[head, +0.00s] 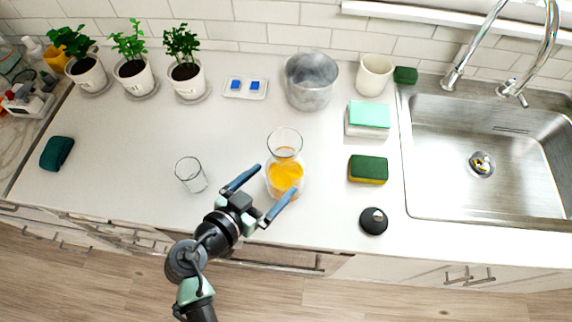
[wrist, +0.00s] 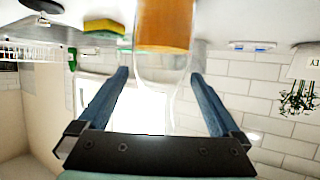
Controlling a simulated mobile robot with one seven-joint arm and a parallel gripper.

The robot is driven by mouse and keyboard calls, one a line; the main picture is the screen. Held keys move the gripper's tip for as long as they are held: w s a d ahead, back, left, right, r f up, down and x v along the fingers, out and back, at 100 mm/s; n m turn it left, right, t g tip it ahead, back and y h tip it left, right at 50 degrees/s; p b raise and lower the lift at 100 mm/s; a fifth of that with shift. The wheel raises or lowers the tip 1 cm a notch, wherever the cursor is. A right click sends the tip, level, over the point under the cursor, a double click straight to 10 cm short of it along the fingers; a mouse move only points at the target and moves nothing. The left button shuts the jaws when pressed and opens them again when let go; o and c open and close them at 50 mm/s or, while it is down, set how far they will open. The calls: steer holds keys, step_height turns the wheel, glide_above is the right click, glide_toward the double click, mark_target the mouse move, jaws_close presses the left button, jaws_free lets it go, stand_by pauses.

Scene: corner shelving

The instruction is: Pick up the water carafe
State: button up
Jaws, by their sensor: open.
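The water carafe (head: 285,172) is clear glass with orange liquid in its lower part and stands upright on the counter. In the wrist view, which looks inverted, its orange body (wrist: 165,25) is at the top and its clear neck hangs below, in the space between the fingers. My gripper (head: 277,179) is open at the carafe's front left, one finger toward each side of it. In the wrist view my gripper (wrist: 161,74) holds nothing, and I cannot tell whether a finger touches the glass.
An empty glass (head: 191,175) stands left of the carafe. A green-and-yellow sponge (head: 368,169) and a black round object (head: 373,221) are to the right, before the sink (head: 480,205). A grey pot (head: 311,82) and potted plants (head: 187,80) stand behind. Counter between is clear.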

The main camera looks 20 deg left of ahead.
steer(key=shift+f+p+x, duration=0.15)
steer(key=shift+p+x, duration=0.4)
steer(key=shift+x, duration=1.1)
steer(key=shift+f+p+x, duration=0.15)
steer(key=shift+p+x, duration=0.4)
steer(key=shift+x, duration=1.1)
steer(key=shift+s+a, duration=0.1)
steer(key=shift+a, duration=0.05)
steer(key=shift+c, duration=0.3)
jaws_close()
steer(key=shift+r, duration=0.15)
